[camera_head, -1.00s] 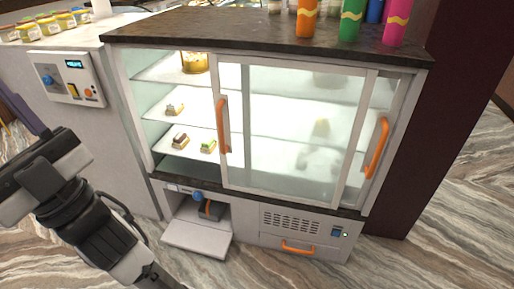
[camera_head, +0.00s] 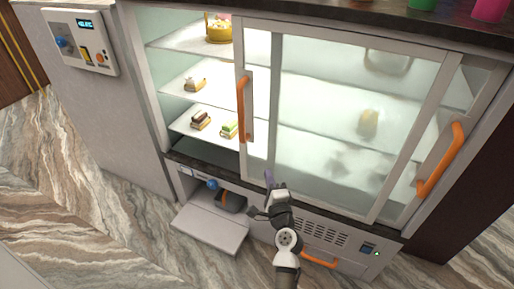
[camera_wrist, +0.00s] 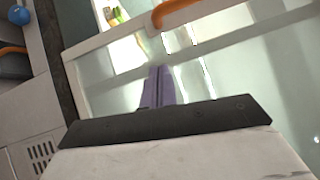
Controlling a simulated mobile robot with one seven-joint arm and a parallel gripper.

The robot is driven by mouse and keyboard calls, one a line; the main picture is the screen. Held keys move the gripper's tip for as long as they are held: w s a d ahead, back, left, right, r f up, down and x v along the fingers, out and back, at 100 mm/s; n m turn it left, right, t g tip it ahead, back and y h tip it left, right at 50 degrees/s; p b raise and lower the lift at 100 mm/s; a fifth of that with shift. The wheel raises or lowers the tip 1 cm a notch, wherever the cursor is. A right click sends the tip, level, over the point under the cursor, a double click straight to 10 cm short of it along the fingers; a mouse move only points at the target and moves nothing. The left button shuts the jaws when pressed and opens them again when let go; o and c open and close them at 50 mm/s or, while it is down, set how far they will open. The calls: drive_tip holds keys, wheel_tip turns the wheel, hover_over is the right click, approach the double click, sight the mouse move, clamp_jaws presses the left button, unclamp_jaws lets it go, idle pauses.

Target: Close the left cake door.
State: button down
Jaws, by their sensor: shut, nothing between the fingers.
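The left cake door (camera_head: 325,100) is a sliding glass panel with a white frame. It stands slid to the right, and the left part of the display case is open. Its orange handle (camera_head: 243,108) is upright on its left edge; an orange handle also shows at the top of the wrist view (camera_wrist: 172,10). My gripper (camera_head: 269,178) is shut and empty, in front of the door's lower part, below and right of the handle. Its purple fingers (camera_wrist: 158,88) point towards the glass in the wrist view. I cannot tell whether they touch it.
The right door has a slanting orange handle (camera_head: 440,160). Pastries (camera_head: 200,120) and a cake (camera_head: 218,28) sit on shelves in the open part. A lowered flap (camera_head: 210,228) juts out below. A control panel (camera_head: 80,42) is at the upper left.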

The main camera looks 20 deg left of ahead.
drive_tip(key=w+a+r+p, duration=0.2)
drive_tip(key=w+a+p, duration=0.1)
drive_tip(key=w+a, duration=0.4)
drive_tip(key=a, duration=0.3)
drive_tip(key=shift+w, duration=0.4)
